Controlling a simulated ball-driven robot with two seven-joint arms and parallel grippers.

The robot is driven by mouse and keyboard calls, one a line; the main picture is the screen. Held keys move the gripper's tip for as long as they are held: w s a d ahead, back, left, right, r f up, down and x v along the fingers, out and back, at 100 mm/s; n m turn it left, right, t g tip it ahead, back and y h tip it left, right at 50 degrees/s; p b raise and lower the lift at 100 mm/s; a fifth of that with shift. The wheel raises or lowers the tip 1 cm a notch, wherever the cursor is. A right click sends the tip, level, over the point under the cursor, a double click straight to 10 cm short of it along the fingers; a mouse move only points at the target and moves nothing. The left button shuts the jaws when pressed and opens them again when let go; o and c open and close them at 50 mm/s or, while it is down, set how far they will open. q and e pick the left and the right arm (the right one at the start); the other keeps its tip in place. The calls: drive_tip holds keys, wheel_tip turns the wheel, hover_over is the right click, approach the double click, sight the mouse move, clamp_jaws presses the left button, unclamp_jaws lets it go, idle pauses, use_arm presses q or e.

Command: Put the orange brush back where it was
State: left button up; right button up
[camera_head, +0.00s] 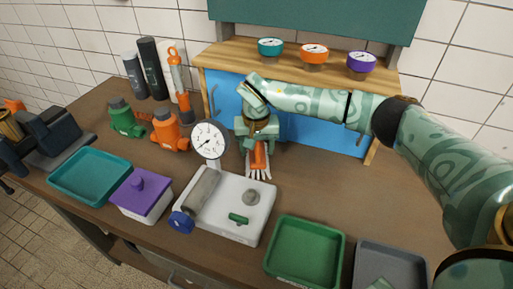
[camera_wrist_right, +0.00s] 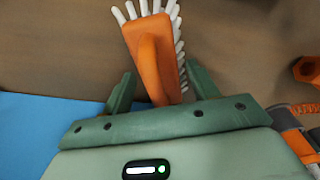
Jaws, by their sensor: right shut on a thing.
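The orange brush (camera_head: 259,157) with pale bristles is in my right gripper (camera_head: 257,141), just in front of the blue panel and behind the white tray-like unit. Its bristles point down toward the table in the head view; I cannot tell whether they touch it. In the right wrist view the brush (camera_wrist_right: 152,55) stands out between the green fingers of the right gripper (camera_wrist_right: 155,88), which is shut on it. The gripper hides part of the handle. My left gripper is not in view.
A round white gauge (camera_head: 209,140) stands close left of the brush. The white unit (camera_head: 232,190) carries a grey cylinder. A green tray (camera_head: 305,250), teal tray (camera_head: 91,174) and purple-lidded box (camera_head: 141,193) stand nearer the front. Bare wood lies right of the brush.

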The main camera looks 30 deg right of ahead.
drive_tip(key=shift+r, duration=0.1)
drive_tip(key=o, duration=0.9)
drive_tip(key=shift+o, duration=0.2)
drive_tip(key=r+p, duration=0.1)
drive_tip(key=r, duration=0.3)
drive_tip(key=r+p, duration=0.1)
drive_tip(key=r, duration=0.3)
drive_tip(key=s+r+p, duration=0.1)
drive_tip(key=r, duration=0.3)
drive_tip(key=shift+s+a, duration=0.1)
drive_tip(key=shift+a, duration=0.3)
